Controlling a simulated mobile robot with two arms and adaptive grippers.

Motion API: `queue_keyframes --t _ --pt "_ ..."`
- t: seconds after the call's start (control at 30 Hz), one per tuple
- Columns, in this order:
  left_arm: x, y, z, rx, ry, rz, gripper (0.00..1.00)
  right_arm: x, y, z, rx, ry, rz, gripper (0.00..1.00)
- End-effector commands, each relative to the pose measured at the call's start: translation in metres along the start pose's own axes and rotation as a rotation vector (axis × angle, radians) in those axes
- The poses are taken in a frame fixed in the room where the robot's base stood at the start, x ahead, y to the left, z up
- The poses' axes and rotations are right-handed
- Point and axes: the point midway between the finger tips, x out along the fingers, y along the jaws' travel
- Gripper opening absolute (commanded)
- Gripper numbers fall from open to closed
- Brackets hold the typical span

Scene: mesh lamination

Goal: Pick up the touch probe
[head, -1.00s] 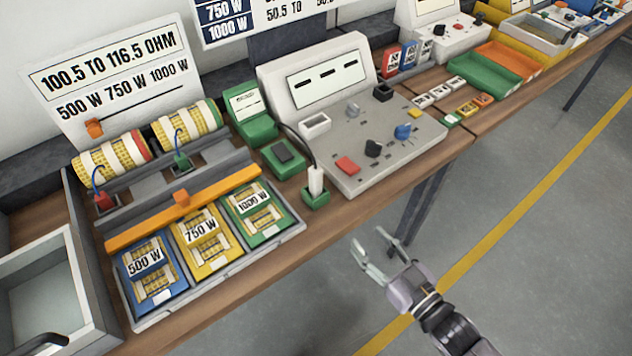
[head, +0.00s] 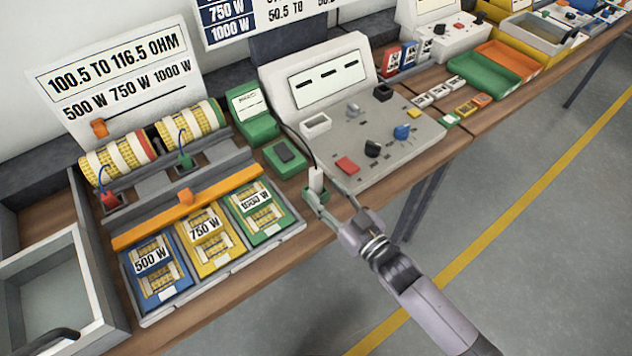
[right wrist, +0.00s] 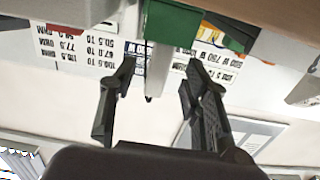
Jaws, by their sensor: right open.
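The touch probe (head: 316,180) is a white upright stick with a dark cable, standing in a small green holder (head: 311,194) at the bench's front edge. In the right wrist view my right gripper (right wrist: 159,66) has one finger on each side of the probe, with gaps between. My left gripper is not in view.
A grey test console (head: 425,135) stands just behind the probe. To the left is a grey tray (head: 215,265) with blue, yellow and green cards. A green unit (head: 284,158) sits close behind the holder. The floor in front of the bench is clear.

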Motion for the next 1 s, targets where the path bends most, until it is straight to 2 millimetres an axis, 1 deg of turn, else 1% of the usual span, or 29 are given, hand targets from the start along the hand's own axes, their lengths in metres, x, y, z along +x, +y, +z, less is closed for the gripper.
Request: queue_keyframes --t 0.03,0.13,0.27,0.4,0.57,1.0 --pt "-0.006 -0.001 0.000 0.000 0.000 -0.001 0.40 0.008 0.000 -0.005 0.000 0.003 0.000 0.43" --pt "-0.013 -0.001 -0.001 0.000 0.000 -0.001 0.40 0.025 0.000 -0.008 0.001 0.004 0.000 0.43" --pt "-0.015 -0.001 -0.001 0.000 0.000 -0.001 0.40 0.041 0.000 -0.005 0.001 0.003 0.001 0.43" --pt "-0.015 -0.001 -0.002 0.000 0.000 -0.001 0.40 0.046 0.000 -0.004 0.001 0.001 0.000 0.43" --pt "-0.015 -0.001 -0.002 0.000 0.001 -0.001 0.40 0.046 0.000 -0.003 0.001 0.001 0.000 0.43" --pt "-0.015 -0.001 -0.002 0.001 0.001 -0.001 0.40 0.046 0.000 -0.003 0.000 0.002 0.000 0.15"
